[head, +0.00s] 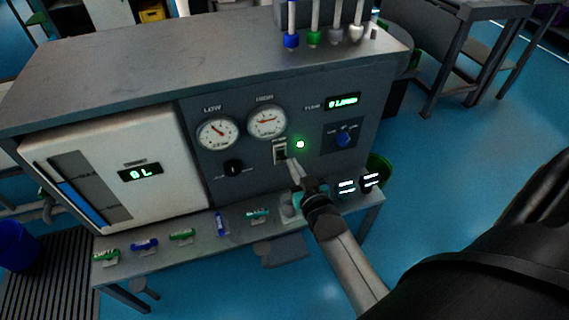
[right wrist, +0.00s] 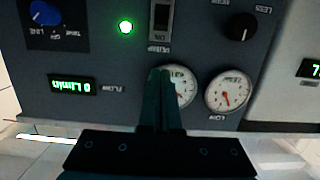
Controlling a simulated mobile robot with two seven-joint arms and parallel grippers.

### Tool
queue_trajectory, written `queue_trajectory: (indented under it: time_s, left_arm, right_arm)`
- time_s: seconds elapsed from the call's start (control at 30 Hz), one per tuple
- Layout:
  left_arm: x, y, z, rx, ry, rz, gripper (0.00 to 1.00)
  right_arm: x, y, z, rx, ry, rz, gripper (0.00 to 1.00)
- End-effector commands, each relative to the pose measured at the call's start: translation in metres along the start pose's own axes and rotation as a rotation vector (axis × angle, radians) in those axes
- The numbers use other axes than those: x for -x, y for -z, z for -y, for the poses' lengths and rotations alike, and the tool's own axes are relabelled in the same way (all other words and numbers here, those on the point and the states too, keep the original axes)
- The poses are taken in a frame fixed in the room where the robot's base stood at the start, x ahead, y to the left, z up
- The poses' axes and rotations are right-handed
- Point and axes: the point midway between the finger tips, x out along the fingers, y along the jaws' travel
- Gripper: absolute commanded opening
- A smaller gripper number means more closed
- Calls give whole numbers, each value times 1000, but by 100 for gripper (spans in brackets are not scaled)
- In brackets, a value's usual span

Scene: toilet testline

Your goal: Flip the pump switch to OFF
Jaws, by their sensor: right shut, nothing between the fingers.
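The pump switch (head: 280,152) is a dark rocker in a light frame on the grey panel, under the HIGH gauge. It also shows upside down at the top of the right wrist view (right wrist: 161,20). A green lamp (head: 300,144) beside it is lit. My right gripper (head: 292,164) is shut and empty, its fingertips just below and right of the switch in the head view. In the right wrist view the closed fingers (right wrist: 160,74) overlap a gauge, with a gap in the picture to the switch. I cannot tell whether they touch the panel. My left gripper is not in view.
Around the switch are the LOW gauge (head: 217,133), the HIGH gauge (head: 267,122), a black knob (head: 233,167), a blue knob (head: 343,138) and a flow display (head: 343,101). Several small coloured items lie on the ledge (head: 200,234) below. The blue floor at right is open.

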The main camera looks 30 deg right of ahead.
Motion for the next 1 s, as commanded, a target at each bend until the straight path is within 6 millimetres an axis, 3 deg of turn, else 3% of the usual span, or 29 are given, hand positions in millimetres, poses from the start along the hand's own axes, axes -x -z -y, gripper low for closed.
queue_trajectory:
  time_s: [0.53, 1.0]
  left_arm:
    - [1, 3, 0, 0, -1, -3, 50]
    - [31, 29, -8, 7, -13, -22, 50]
  right_arm:
    - [-5, 4, -2, -2, -3, -16, 0]
    - [-48, 3, -1, 0, -3, -15, 0]
